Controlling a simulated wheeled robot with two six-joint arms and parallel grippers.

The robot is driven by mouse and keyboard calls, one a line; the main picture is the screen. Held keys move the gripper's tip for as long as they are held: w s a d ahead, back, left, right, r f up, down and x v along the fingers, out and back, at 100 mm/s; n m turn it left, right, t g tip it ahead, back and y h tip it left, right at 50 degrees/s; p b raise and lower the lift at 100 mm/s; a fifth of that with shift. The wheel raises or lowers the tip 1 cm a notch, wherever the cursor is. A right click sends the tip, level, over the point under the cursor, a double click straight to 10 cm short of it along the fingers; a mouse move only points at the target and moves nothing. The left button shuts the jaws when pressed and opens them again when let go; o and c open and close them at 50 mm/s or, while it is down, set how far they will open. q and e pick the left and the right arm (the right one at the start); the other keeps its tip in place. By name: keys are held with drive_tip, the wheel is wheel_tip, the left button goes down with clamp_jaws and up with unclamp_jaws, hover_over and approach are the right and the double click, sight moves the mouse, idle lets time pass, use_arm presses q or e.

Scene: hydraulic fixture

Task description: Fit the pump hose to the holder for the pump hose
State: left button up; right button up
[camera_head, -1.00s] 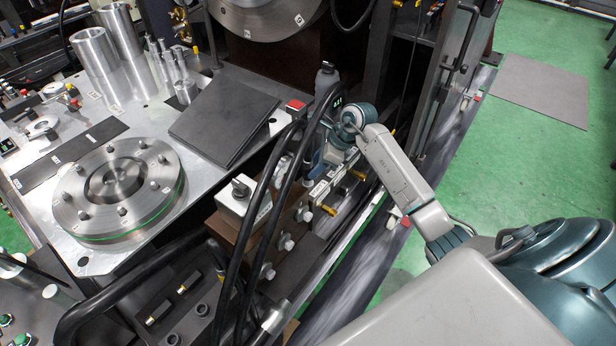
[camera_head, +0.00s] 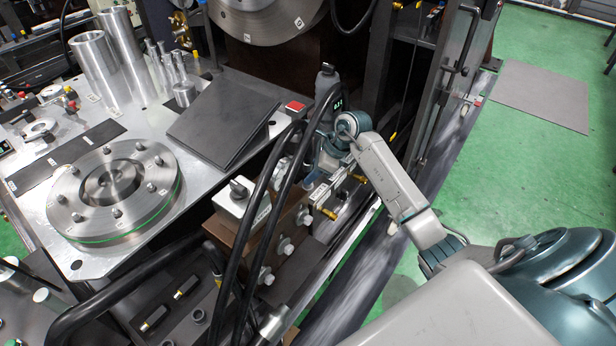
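Two thick black hoses (camera_head: 262,205) arch up side by side in the middle of the head view and run down to the bottom edge. The upper end of the right one reaches a dark grey upright body (camera_head: 327,78) near my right wrist. I cannot tell for sure which part is the holder; a brown block with round metal fittings (camera_head: 285,246) stands just right of the hoses. My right gripper (camera_head: 318,165) is low beside the hoses, mostly hidden by my wrist and the dark parts around it. Its fingers cannot be made out. My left gripper is not in view.
A steel table with a large bolted disc (camera_head: 112,190) and a sloped dark plate (camera_head: 224,120) lies left. A white box with a black knob (camera_head: 240,200) stands close by the hoses. Brass-ended fittings (camera_head: 330,213) sit below my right wrist. Green floor is open at right.

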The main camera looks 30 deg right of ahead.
drive_tip(key=shift+r+p, duration=1.35)
drive_tip(key=shift+r, duration=1.2)
